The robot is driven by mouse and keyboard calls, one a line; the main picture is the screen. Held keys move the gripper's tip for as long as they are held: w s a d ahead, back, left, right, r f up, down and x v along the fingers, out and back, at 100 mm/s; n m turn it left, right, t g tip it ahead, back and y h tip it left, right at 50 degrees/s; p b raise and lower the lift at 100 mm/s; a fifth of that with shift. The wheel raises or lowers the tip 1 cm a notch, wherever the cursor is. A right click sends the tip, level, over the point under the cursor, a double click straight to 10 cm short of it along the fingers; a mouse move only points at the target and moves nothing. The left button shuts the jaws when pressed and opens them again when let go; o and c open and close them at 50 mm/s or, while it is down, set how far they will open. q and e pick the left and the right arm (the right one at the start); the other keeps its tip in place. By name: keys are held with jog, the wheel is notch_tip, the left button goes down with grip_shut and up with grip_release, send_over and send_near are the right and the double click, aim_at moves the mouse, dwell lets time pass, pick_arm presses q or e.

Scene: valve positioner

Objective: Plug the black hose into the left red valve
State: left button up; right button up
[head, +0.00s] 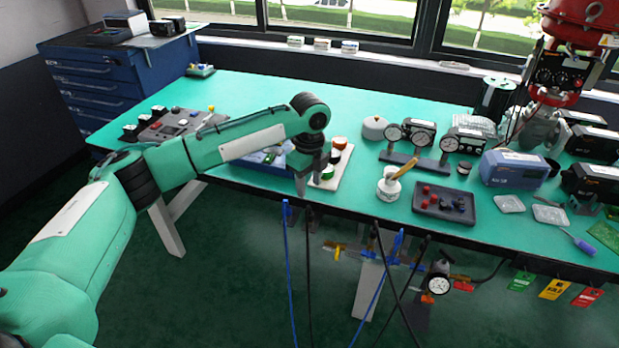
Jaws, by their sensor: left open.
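My left gripper (301,186) points down over the table's front edge and is open, with nothing visible between its fingers. A black hose (309,270) hangs from the front edge just below it, beside a blue hose (288,270). More black hoses (388,262) hang crossed further right. A large red valve assembly (581,30) with a dark gauge box stands at the far right, cut off by the frame edge. I cannot tell a left red valve apart from another one. My right gripper is not in view.
A pressure gauge (438,284) and coloured tags (555,289) hang below the front edge.

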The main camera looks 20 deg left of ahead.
aim_at(310, 213)
pick_arm(q)
notch_tip(310, 213, down, 12)
jog(key=shift+f, duration=0.2)
dwell(0.4)
grip_shut()
jog(key=c, duration=0.7)
grip_release()
jog(key=shift+c, duration=0.2)
jog(key=shift+r, duration=0.1)
grip_shut()
